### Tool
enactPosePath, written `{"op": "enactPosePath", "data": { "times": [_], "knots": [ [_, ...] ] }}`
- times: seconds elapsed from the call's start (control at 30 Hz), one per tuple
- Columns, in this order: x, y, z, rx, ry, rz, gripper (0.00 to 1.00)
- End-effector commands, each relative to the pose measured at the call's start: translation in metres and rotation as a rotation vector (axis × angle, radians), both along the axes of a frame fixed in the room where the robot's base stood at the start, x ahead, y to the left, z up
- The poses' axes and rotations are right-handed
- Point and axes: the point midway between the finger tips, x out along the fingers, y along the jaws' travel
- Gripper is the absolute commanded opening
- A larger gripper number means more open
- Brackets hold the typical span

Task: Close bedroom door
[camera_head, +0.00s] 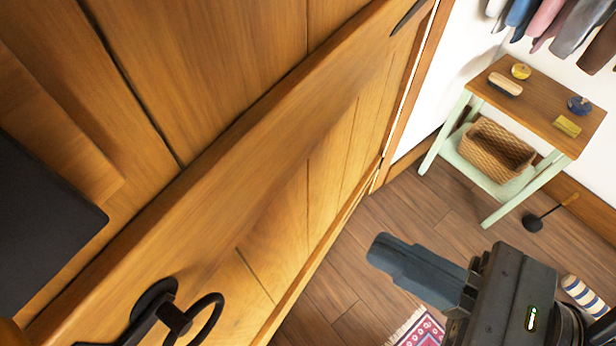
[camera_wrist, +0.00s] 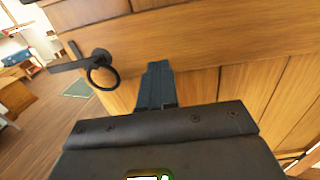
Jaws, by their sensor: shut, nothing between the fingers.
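The wooden bedroom door (camera_head: 300,200) fills the left of the head view, with planks and a diagonal brace. Its black handle with a ring (camera_head: 205,315) is at the bottom left. In the wrist view the door (camera_wrist: 220,35) spans the top and right, with the black handle and ring (camera_wrist: 103,72) at the left. My gripper (camera_head: 380,252) is shut and empty, to the right of the door and over the floor in the head view. In the wrist view the gripper fingers (camera_wrist: 155,75) point at the door face, right of the ring. I cannot tell whether they touch it.
A small side table (camera_head: 540,105) with a wicker basket (camera_head: 497,150) on its lower shelf stands at the upper right. Clothes hang above it. A patterned rug (camera_head: 420,330) lies near the bottom. Wooden floor (camera_head: 400,215) is clear between door and table.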

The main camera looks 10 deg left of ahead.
Motion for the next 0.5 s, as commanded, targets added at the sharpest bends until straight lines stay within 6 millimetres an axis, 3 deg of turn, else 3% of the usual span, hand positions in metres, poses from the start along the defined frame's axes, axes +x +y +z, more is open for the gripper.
{"op": "enactPosePath", "data": {
  "times": [0.5],
  "knots": [
    [0.037, 0.089, 0.003, -0.001, -0.004, 0.000, 0.00]
  ]
}}
